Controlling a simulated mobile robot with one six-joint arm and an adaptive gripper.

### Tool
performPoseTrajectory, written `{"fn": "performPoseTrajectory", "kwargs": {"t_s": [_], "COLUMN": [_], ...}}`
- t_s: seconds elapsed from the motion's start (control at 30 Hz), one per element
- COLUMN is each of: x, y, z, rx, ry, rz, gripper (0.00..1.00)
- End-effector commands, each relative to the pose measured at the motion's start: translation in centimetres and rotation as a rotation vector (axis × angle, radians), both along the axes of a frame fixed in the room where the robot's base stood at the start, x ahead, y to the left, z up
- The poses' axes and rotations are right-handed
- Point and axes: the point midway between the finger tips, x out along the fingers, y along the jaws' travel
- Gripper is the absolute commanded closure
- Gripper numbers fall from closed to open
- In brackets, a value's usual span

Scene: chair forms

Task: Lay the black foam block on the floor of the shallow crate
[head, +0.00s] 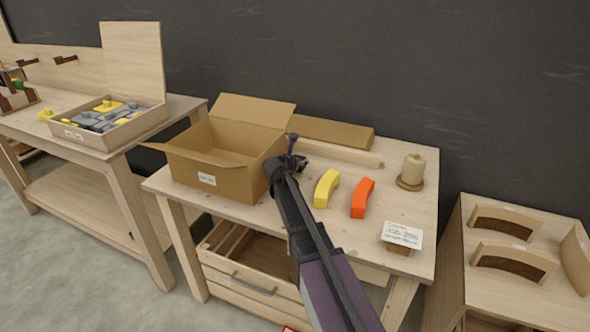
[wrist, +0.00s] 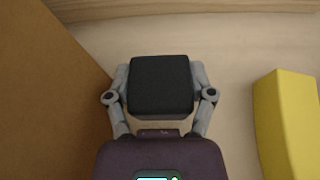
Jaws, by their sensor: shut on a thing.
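The black foam block (wrist: 160,88) is between the two grey fingers of my gripper (wrist: 160,76), which is shut on it. In the head view my gripper (head: 291,162) is over the worktable, just right of the open cardboard box; the block is hard to make out there against the dark arm. I cannot tell whether the block touches the tabletop. A slatted wooden crate (head: 262,292), which looks like the shallow crate, sits below the tabletop. Its front and part of its inside show; my arm and the table hide the rest.
The cardboard box (head: 215,183) stands close left of my gripper. A yellow curved block (head: 326,188) and an orange one (head: 362,198) lie to its right. A wooden strip (head: 340,152) lies behind. A spool (head: 413,170) and a card (head: 402,235) are farther right.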

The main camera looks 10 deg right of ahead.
Motion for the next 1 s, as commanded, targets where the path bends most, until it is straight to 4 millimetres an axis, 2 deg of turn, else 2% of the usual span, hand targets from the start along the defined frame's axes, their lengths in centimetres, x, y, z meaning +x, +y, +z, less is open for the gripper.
{"fn": "performPoseTrajectory", "kwargs": {"t_s": [0.03,0.23,0.77,0.8,0.87,0.9,1.0], "x": [0.0,0.0,0.0,0.0,0.0,0.0,0.0], "y": [0.0,0.0,0.0,0.0,0.0,0.0,0.0], "z": [-0.9,-2.1,-2.4,-2.3,-2.3,-2.3,-2.3], "rx": [0.000,0.000,0.000,0.000,0.000,0.000,0.000], "ry": [0.000,0.000,0.000,0.000,0.000,0.000,0.000], "rz": [0.000,0.000,0.000,0.000,0.000,0.000,0.000], "gripper": [0.49,0.49,0.49,0.21,0.03,0.00,0.00]}}
